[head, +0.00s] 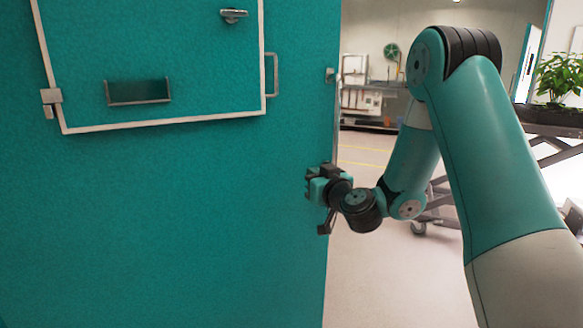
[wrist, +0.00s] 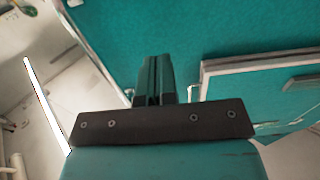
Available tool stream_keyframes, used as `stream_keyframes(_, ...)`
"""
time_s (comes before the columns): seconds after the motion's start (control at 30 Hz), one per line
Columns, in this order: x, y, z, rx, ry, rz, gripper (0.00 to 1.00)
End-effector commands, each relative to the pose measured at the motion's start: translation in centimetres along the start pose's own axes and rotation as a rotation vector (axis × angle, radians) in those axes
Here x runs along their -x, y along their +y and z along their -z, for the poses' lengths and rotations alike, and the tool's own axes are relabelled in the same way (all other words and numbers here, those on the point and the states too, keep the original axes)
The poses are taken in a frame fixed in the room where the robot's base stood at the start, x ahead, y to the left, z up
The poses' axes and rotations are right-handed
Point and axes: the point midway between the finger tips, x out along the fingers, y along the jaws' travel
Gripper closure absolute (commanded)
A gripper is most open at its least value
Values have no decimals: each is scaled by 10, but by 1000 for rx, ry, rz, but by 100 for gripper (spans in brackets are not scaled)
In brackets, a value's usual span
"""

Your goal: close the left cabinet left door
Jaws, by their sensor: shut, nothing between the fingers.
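A large teal cabinet door (head: 170,220) fills the left half of the head view. Its free edge runs down near the middle of the picture. It carries a white-framed panel (head: 165,122) with a bar handle (head: 271,75) on the panel's right side. My gripper (head: 314,186) is at the door's right edge, in front of its face, with its fingers shut and empty. In the wrist view the shut fingers (wrist: 155,72) point toward the teal door surface (wrist: 200,30). I cannot tell whether they touch it. The cabinet interior is hidden.
A cart (head: 552,131) with a potted plant (head: 562,75) on it stands at the right, behind my arm. Pale open floor (head: 365,275) lies past the door's edge. Shelving (head: 362,98) and a green reel (head: 391,52) are at the far wall.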

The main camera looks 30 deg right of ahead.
Motion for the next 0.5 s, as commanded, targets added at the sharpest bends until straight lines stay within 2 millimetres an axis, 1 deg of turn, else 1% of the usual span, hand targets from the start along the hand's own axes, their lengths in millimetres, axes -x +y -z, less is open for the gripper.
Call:
stream_keyframes(0.03, -2, 3, 1, 1, 2, -11, 100)
stream_keyframes(0.17, -14, 3, 6, 1, 3, -13, 100)
stream_keyframes(0.5, -59, 2, 9, 2, 2, -9, 100)
